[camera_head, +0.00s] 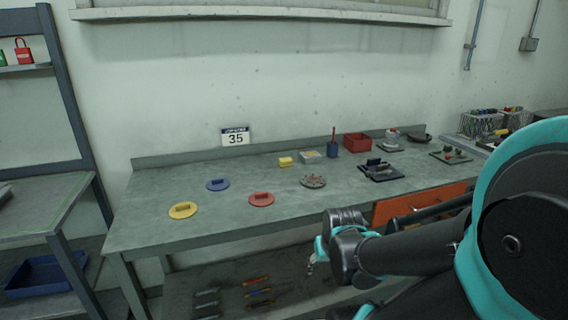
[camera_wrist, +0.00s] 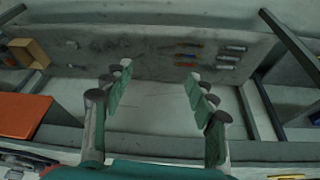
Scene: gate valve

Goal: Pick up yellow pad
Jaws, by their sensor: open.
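In the head view, my gripper (camera_head: 316,255) is partly hidden by my arm, in front of the bench and well right of the yellow pad.
A yellow block (camera_head: 285,162), a blue cup (camera_head: 332,149), a red bin (camera_head: 357,142) and a dark fixture (camera_head: 380,170) stand farther right. An orange drawer (camera_head: 420,203) is under the bench front. Hand tools (camera_head: 258,292) lie on the lower shelf. The bench around the yellow pad is clear.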

